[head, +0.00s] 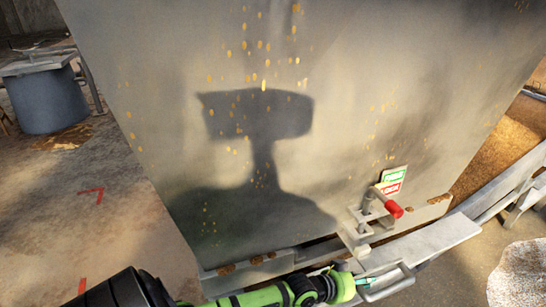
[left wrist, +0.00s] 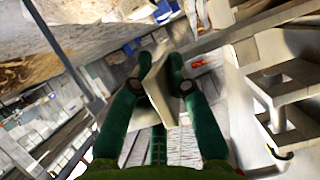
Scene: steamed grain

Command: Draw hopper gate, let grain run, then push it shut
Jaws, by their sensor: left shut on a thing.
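The hopper (head: 340,110) is a large grey metal body filling the middle of the head view, speckled with yellow flecks. At its lower edge is a pale looped gate handle (head: 402,272). My left gripper (head: 364,283) is at this handle, its tips on the left part of the loop. In the left wrist view its dark green fingers (left wrist: 160,85) are closed on the pale bar of the handle (left wrist: 156,72). The gate's slide is mostly hidden under the hopper, so its opening cannot be judged. No running grain shows. My right gripper is out of view.
Above the handle is a clamp-like latch (head: 362,222) with a red knob (head: 394,209), beside a green and red label (head: 391,181). A pale ledge (head: 440,238) sticks out right. A brown surface lies behind it. A blue-grey drum (head: 45,100) stands far left.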

